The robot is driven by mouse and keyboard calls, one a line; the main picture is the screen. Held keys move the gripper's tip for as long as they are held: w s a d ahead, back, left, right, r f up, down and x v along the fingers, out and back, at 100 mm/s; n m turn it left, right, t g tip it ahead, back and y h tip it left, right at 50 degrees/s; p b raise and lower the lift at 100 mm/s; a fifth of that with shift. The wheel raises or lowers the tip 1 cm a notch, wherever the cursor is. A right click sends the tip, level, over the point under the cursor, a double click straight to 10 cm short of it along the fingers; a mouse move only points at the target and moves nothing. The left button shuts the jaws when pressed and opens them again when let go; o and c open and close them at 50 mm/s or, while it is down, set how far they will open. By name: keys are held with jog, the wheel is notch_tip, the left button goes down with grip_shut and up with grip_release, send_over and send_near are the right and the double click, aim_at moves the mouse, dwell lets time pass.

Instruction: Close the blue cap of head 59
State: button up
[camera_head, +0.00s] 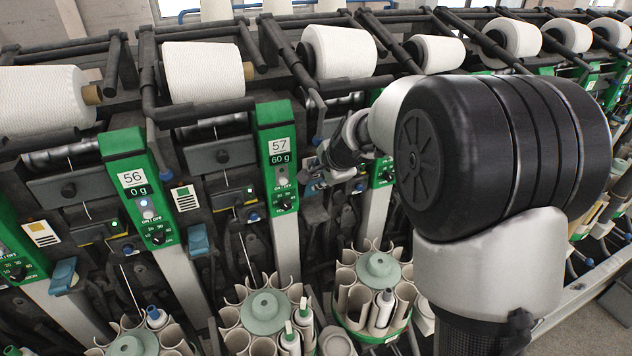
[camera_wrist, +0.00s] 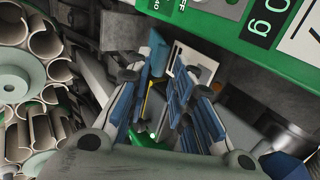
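My gripper (camera_head: 322,168) reaches to the machine front just right of the panel of head 57 (camera_head: 277,155), partly hidden by my arm. In the wrist view its blue-padded fingers (camera_wrist: 155,95) are apart, with a gap between them. A small blue part (camera_wrist: 158,54) shows beyond the fingertips, beside a green panel (camera_wrist: 215,25); I cannot tell whether it is the blue cap. The number on that panel is cut off. No label 59 is readable, and my arm covers much of the area right of head 57 in the head view.
Panel 56 (camera_head: 140,190) stands to the left, with blue caps (camera_head: 64,275) (camera_head: 198,238) low on the machine. White yarn cones (camera_head: 338,52) line the top. Round bobbin magazines (camera_head: 265,312) stand below; one (camera_wrist: 28,85) is close on the left in the wrist view.

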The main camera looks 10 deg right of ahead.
jog(key=shift+x, duration=1.6)
grip_shut()
